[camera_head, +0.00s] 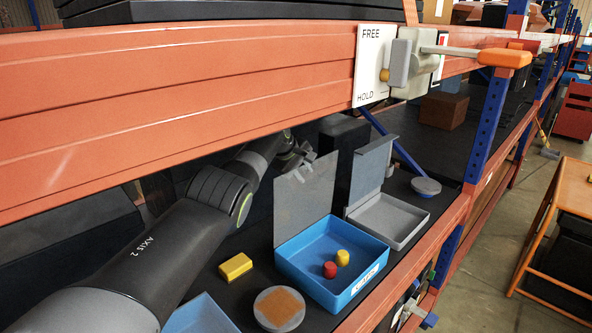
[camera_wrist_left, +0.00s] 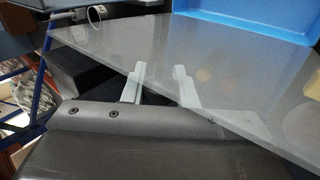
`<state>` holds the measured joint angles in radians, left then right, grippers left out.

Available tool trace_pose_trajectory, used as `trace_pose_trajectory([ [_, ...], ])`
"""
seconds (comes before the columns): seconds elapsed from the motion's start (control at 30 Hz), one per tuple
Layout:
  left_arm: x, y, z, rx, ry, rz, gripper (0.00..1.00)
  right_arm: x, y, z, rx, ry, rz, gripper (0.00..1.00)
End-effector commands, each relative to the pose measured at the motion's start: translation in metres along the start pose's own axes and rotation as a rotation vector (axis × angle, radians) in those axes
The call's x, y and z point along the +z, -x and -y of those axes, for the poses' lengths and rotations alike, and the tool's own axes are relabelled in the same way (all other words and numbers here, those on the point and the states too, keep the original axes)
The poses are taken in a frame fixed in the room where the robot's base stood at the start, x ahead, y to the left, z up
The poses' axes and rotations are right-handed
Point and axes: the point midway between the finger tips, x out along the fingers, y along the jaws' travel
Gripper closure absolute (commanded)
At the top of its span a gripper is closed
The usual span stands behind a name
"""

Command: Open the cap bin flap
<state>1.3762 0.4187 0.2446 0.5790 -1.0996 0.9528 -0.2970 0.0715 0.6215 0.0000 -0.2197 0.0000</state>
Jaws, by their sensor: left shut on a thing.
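The blue cap bin (camera_head: 358,289) stands on the dark shelf, with a partly readable white label on its front. Its grey flap (camera_head: 306,196) stands up, nearly upright, at the bin's back left side, so the bin is open. A red cap and a yellow cap (camera_head: 342,257) lie inside. My left gripper (camera_head: 296,155) is at the flap's upper edge, partly hidden behind the flap and the beam. In the left wrist view, its pale fingers (camera_wrist_left: 160,88) are shut on the edge of the grey flap (camera_wrist_left: 220,75), with the blue bin (camera_wrist_left: 262,14) beyond. My right gripper is not in view.
A grey bin (camera_head: 392,222) with a raised flap stands behind the blue one. A yellow block (camera_head: 235,266) and a round grey piece with an orange top (camera_head: 279,308) lie nearby. The orange beam (camera_head: 180,110) crosses above, carrying a FREE/HOLD plate and an orange-handled lever (camera_head: 503,58).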

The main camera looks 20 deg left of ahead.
Motion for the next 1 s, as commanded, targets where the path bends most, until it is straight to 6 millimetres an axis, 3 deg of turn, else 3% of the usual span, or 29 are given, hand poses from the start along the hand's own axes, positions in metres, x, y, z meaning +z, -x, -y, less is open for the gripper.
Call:
trace_pose_trajectory([
  [0.47,0.0018,-0.0017,0.0014,-0.003,0.010,0.008,1.00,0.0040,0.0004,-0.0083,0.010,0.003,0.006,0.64],
  [0.5,0.0018,-0.0018,0.0015,-0.003,0.010,0.008,0.73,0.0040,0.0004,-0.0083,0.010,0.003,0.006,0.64],
  [0.67,0.0021,-0.0017,0.0012,-0.003,0.010,0.009,0.52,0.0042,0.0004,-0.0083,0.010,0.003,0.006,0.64],
  [1.0,0.0022,-0.0006,0.0002,-0.002,0.008,0.009,0.52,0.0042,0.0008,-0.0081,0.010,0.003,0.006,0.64],
])
